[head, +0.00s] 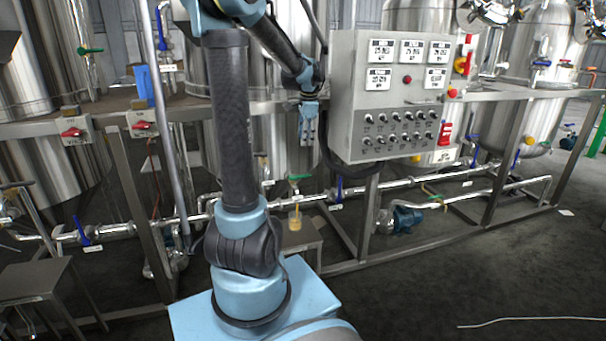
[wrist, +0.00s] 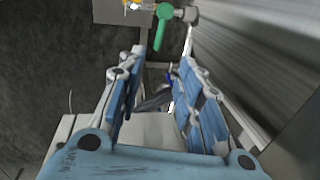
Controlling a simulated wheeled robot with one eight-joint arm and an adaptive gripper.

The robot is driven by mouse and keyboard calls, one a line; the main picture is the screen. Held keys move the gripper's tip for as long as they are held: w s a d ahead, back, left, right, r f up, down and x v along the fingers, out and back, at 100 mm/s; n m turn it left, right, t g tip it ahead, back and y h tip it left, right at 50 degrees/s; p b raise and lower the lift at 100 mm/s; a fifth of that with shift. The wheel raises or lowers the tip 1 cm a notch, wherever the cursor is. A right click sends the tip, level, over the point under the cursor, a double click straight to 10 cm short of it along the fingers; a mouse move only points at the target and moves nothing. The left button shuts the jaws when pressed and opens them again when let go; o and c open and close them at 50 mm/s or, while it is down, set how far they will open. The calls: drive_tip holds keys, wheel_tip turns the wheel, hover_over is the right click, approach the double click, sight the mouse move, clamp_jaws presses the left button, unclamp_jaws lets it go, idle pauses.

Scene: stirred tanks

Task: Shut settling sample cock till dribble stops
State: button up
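A sample cock with a green lever handle (head: 299,178) sits low in front of the middle tank. A jar of yellowish liquid (head: 295,219) stands below it on a small metal stand (head: 302,240). In the wrist view, the green handle (wrist: 162,27) lies beyond the fingertips, near the top edge. My gripper (head: 308,138) points down above the cock, apart from it. In the wrist view, my gripper (wrist: 163,56) is open and empty, with blue pads on both fingers. Any dribble from the spout is too small to make out.
A grey control panel (head: 390,95) stands just right of my gripper. Pipes with blue-handled valves (head: 337,190) run low behind the frame. Another green-handled cock (head: 90,50) is on the left tank. A pump (head: 400,219) sits at right. The front right floor is mostly clear.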

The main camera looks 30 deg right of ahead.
sight(303, 176)
drive_tip(key=w+f, duration=0.1)
drive_tip(key=f, duration=0.4)
drive_tip(key=w+f, duration=0.1)
drive_tip(key=f, duration=0.5)
drive_tip(key=w+d+f, duration=0.1)
drive_tip(key=f, duration=0.5)
drive_tip(key=shift+d, duration=0.1)
drive_tip(key=shift+w, duration=0.1)
clamp_jaws()
